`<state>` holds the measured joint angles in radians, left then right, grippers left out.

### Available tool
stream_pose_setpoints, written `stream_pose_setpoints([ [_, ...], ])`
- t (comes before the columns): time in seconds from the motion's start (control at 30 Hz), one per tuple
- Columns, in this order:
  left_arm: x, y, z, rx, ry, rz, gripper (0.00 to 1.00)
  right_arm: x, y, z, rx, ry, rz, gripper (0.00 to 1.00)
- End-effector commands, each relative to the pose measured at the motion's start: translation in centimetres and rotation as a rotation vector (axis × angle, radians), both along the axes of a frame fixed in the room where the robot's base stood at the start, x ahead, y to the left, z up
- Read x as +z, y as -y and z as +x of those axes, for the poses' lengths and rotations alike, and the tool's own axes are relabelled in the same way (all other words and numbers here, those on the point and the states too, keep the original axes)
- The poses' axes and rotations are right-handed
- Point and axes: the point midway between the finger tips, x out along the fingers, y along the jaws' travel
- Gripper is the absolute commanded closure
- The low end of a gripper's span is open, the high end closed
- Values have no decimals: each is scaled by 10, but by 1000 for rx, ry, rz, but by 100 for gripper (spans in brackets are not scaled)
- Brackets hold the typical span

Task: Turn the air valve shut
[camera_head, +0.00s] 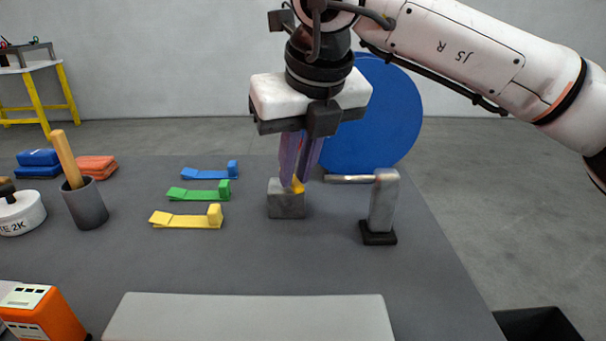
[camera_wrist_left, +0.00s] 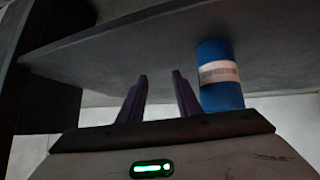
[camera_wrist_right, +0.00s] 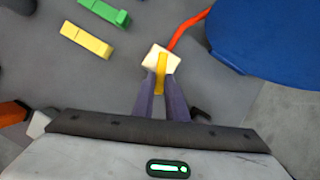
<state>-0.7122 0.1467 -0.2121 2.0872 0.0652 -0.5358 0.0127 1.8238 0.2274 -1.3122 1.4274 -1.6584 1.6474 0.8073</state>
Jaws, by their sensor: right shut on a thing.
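The air valve is a grey block (camera_head: 286,205) on the dark table, with a yellow handle (camera_head: 298,186) on top. The block shows pale in the right wrist view (camera_wrist_right: 150,62). The yellow handle (camera_wrist_right: 161,72) is between the purple fingertips there. My right gripper (camera_head: 297,180) points down from above and is shut on the handle. Its fingers hide part of the handle and block. My left gripper (camera_wrist_left: 160,85) shows only in the left wrist view. Its fingers are apart with nothing between them, below a dark overhead surface.
A grey upright block on a black foot (camera_head: 382,205) stands right of the valve, and a large blue disc (camera_head: 372,115) behind. Blue, green (camera_head: 200,192) and yellow pieces lie left. An orange hose (camera_wrist_right: 188,30) runs from the valve. A blue cylinder (camera_wrist_left: 220,85) is beside my left fingers.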

Motion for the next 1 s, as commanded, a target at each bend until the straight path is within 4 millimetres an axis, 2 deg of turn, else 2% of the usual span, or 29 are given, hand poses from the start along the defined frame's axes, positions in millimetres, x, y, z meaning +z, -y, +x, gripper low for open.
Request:
stream_pose_setpoints([
  [0.2, -3, 1, -2, 5, 5, -12, 69, 0, -9, -2, -178, 3, 1, 100],
  [0.5, -7, 2, -5, 8, 0, -17, 69, 1, -15, -3, -346, 1, 2, 100],
  [1.0, -5, 4, -3, 11, 6, -24, 69, 1, -17, -3, -416, 0, 3, 100],
])
